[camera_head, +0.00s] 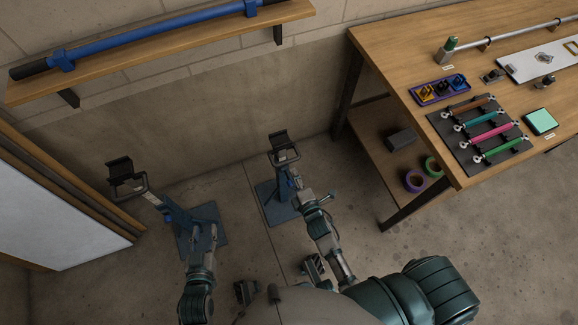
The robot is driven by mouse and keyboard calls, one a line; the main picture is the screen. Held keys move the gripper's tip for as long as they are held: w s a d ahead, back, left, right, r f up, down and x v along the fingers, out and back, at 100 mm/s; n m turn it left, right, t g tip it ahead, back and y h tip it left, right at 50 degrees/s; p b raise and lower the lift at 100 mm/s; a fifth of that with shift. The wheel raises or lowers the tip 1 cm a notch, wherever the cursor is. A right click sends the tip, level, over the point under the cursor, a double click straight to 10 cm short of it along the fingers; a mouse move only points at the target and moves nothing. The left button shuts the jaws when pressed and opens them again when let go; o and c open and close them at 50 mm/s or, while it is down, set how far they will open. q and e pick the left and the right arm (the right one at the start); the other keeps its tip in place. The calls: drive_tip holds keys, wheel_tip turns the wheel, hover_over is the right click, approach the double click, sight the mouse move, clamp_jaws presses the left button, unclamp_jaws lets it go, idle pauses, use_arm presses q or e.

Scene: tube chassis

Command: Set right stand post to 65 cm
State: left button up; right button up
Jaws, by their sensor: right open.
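The right stand (284,158) is on the floor at the middle, with a blue base plate, an upright post and a dark cradle with a handle on top. A small blue part shows on its post. My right gripper (302,191) is close beside the post on its right; it is open, and I cannot tell whether it touches. The left stand (155,202) is similar, with its dark cradle and handle at the upper left and a blue base plate. My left gripper (194,246) is low over that base; its fingers are too small to read. No height marks are legible.
A wall shelf (170,46) holds a long blue tube (160,39). The workbench (405,75) at right carries a purple tray (440,90) and coloured rods on a dark mat (462,152). Tape rolls (413,181) lie on its lower shelf. A white panel (50,205) stands at left.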

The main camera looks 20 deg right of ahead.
drive_tip(key=v, duration=0.4)
drive_tip(key=shift+s+d, duration=0.2)
drive_tip(key=shift+d, duration=0.05)
drive_tip(key=shift+a, duration=0.1)
